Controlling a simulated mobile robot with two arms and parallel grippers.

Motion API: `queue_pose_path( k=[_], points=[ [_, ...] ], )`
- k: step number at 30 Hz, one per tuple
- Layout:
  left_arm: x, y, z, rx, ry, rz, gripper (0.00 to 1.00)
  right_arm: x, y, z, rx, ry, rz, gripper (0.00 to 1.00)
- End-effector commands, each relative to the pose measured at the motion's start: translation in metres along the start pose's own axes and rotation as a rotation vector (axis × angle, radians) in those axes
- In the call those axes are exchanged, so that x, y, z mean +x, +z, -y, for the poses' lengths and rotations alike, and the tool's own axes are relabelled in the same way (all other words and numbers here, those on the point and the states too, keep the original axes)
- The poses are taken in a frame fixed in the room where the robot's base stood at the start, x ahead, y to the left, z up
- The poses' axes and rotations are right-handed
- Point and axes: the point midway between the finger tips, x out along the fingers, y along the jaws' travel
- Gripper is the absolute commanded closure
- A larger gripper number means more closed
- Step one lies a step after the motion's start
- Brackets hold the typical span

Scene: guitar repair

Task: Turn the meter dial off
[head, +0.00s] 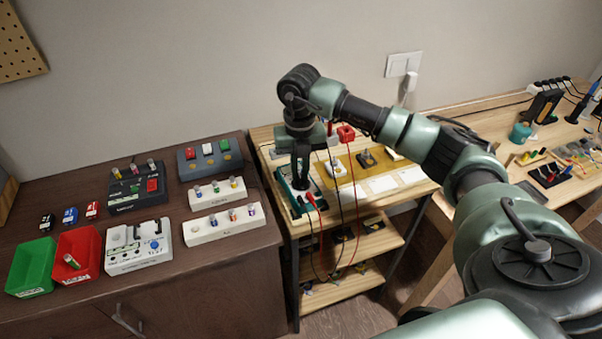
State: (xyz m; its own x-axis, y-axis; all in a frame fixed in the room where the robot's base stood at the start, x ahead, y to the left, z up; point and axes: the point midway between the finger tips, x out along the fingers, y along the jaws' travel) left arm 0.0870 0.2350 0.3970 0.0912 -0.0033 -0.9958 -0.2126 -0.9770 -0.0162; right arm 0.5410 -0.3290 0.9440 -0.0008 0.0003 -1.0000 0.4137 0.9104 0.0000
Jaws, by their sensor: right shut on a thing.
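The meter (285,186) is a dark teal, flat instrument near the left front edge of the small wooden shelf table. Red and black leads (313,201) run from its front end and hang down over the table edge. My right gripper (301,184) points straight down over the meter, its fingers shut at the meter's face. The dial is hidden behind the fingers, so its setting cannot be read. The fingers appear shut on the dial. My left gripper is not in view.
A brown cabinet at left bears a green bin (31,268), a red bin (78,256), a white test box (137,247) and several component racks. A workbench with tools stands at right.

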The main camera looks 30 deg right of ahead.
Motion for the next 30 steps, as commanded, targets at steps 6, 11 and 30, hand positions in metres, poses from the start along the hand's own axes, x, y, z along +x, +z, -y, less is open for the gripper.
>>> queue_pose_path(
  k=[6,11,30],
  points=[
    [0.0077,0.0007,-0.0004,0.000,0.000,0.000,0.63,0.0002,0.0004,-0.0017,-0.117,0.001,0.002,1.00],
    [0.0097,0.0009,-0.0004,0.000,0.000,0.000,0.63,-0.0005,0.0002,-0.0024,-0.166,0.001,0.002,1.00],
    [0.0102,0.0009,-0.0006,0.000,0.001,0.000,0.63,-0.0010,0.0000,-0.0024,-0.190,0.001,0.001,0.67]
  ],
)
